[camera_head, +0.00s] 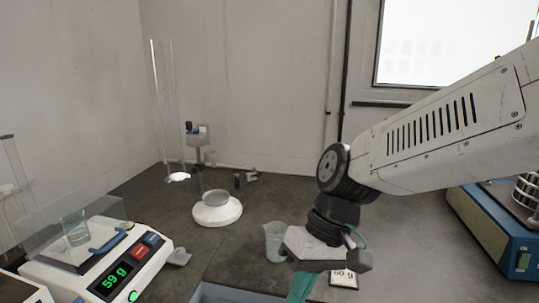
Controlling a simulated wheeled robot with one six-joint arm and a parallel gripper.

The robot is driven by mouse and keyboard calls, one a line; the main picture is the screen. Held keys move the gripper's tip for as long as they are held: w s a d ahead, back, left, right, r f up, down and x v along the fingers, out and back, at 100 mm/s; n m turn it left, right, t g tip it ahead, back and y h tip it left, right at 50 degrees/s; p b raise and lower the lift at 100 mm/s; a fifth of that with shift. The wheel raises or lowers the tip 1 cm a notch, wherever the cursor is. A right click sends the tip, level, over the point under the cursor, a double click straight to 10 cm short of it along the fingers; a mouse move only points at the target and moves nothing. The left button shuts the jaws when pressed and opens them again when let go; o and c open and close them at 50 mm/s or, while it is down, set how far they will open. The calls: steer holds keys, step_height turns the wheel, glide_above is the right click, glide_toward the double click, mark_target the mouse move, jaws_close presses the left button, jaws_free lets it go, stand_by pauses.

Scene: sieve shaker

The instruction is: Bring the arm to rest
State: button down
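My arm (450,125) reaches in from the right, bent at a black joint, with the wrist pointing down. My gripper (303,284) is low at the front centre, over the counter. A teal piece shows below its body; I cannot tell whether it is part of the gripper or something held. The fingertips are not clearly seen, so I cannot tell open from shut. A clear plastic beaker (273,240) stands just left of and behind the gripper, partly covered by it.
A balance (150,262) at left reads 59 g, with a glass beaker (75,229) on it. A white round device (217,213) and tall clear tube (166,110) stand behind. A blue shaker base (490,232) is at right. A card (343,280) lies beside the gripper.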

steer(key=s+d+r+m+t+h, duration=0.2)
steer(key=s+d, duration=0.2)
steer(key=d, duration=0.7)
steer(key=s+d+r+m+t+h, duration=0.2)
steer(key=s+d+r+m, duration=0.1)
steer(key=d, duration=0.7)
steer(key=shift+s+d+m, duration=0.3)
steer(key=shift+s+d, duration=0.1)
steer(key=shift+s, duration=0.45)
